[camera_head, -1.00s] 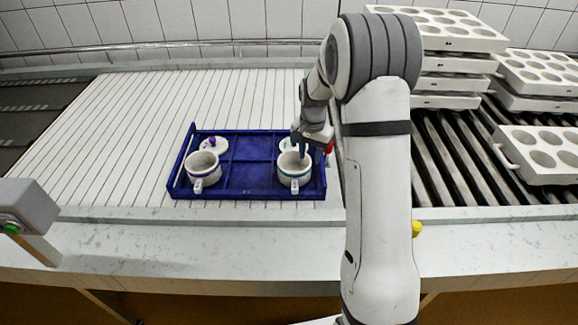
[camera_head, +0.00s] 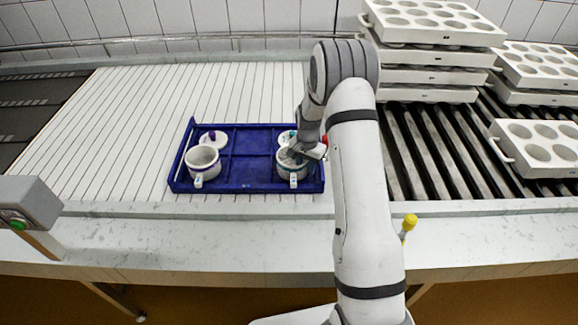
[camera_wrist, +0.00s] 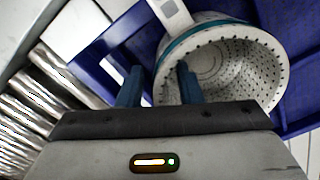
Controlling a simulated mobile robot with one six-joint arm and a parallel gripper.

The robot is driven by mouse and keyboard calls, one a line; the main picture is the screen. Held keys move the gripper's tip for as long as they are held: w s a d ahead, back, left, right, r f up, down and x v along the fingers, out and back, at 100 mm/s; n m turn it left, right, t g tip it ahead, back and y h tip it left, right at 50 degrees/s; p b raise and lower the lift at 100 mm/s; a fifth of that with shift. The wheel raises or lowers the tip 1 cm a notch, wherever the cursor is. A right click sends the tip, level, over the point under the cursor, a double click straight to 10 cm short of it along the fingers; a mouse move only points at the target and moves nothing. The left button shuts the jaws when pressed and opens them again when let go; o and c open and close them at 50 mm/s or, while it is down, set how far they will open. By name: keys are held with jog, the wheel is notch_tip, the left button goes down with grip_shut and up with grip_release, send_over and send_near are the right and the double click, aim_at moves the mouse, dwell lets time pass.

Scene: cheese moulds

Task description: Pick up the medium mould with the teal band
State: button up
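The mould with the teal band (camera_head: 292,172) is a white perforated cup with a side handle, standing in the right part of the blue crate (camera_head: 245,187). In the wrist view the mould (camera_wrist: 232,62) shows its holed inside and teal band below the rim. My gripper (camera_head: 297,153) is at this mould's rim. In the wrist view my gripper (camera_wrist: 158,72) is open, with one finger over the mould's opening and the other outside its wall. A gap shows between the fingers. Whether a finger touches the wall cannot be told.
A similar mould with a purple band (camera_head: 203,164) stands at the crate's left. Behind the moulds lie a purple-knobbed lid (camera_head: 213,140) and a partly hidden teal-knobbed lid (camera_head: 285,138). White block moulds (camera_head: 430,58) are stacked on rollers at right. The slatted table is clear at left.

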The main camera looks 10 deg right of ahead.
grip_shut()
dwell(0.6)
